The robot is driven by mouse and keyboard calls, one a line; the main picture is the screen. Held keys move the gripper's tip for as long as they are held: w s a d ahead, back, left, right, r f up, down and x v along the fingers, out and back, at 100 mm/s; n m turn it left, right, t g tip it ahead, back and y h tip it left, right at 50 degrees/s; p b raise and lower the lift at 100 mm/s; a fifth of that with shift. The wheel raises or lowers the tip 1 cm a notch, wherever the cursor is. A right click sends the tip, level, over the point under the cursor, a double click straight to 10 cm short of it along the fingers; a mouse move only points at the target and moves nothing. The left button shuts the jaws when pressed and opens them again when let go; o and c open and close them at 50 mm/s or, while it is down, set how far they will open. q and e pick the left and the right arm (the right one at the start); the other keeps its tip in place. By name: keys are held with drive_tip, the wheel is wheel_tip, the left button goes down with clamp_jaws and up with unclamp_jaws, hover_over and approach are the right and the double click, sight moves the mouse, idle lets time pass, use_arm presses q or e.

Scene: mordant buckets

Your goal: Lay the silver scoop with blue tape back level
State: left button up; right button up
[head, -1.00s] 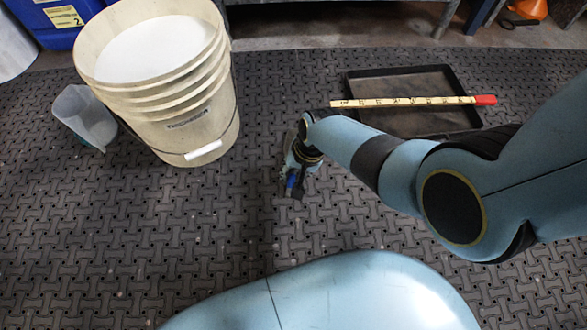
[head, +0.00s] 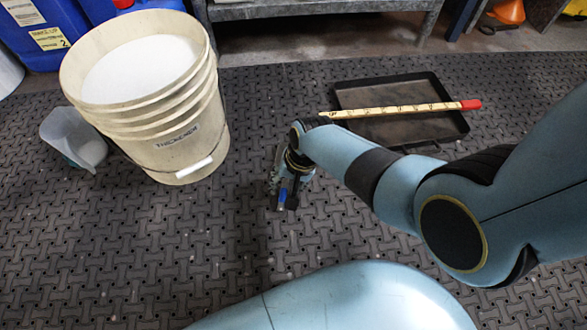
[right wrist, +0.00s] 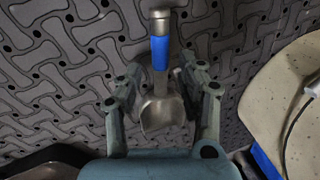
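The silver scoop with blue tape (right wrist: 160,52) shows in the right wrist view between my right gripper's fingers. Its handle points up in the picture, and its metal bowl is near the palm. In the head view its blue-taped handle (head: 283,195) shows just below the gripper. My right gripper (right wrist: 160,75) appears open, with gaps between the fingers and the handle; whether a finger touches the bowl I cannot tell. In the head view the right gripper (head: 284,176) is low over the mat, partly hidden by its own wrist. My left gripper is not in view.
A cream bucket (head: 185,150) of white powder stands left of the gripper, with a clear jug (head: 72,138) beside it. A black tray (head: 440,133) with a red-tipped yellow ruler (head: 400,109) lies at upper right. The dark mat (head: 130,250) is clear in front.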

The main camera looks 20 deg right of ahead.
drive_tip(key=v, duration=1)
drive_tip(key=shift+r, duration=0.3)
drive_tip(key=shift+s, duration=0.1)
